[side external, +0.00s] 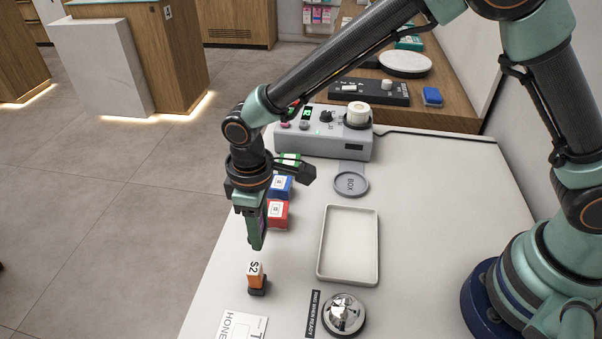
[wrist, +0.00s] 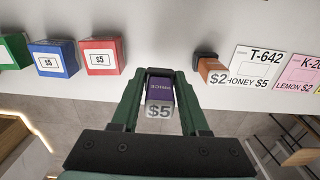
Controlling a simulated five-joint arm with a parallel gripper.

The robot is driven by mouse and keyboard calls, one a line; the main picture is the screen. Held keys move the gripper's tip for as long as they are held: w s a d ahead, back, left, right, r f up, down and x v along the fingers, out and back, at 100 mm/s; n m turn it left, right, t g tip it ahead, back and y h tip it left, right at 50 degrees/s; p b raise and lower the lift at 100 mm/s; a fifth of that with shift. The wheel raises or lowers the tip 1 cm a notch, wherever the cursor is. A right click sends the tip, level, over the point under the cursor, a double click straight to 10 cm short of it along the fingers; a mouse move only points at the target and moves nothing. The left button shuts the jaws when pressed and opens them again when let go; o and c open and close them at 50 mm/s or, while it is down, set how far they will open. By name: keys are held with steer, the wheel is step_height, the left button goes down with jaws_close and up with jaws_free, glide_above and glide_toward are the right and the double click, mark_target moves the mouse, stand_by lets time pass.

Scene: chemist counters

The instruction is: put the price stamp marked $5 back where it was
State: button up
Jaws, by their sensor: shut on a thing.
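My gripper (side external: 257,243) is shut on a purple price stamp, whose end reads $5. In the wrist view the stamp (wrist: 159,92) sits between the fingertips (wrist: 159,73) of my gripper. In the side view my fingers mostly hide it. It is over the left part of the white counter, in front of the red box (side external: 277,215); whether it touches the counter is unclear. An orange stamp marked $2 (side external: 255,275) stands on a dark base nearer the camera. It also shows right of my gripper in the wrist view (wrist: 213,70).
Blue (side external: 281,186) and green (side external: 289,160) boxes stand behind the red one. An empty white tray (side external: 347,277) lies to the right, with a bell (side external: 344,314) in front. Price cards (side external: 242,326) lie at the near edge. A grey device (side external: 340,141) stands behind.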

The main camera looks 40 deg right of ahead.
mark_target(263, 253)
steer(key=shift+f, duration=2.3)
steer(key=o, duration=1.1)
steer(key=shift+f, duration=0.15)
steer(key=shift+c, duration=0.2)
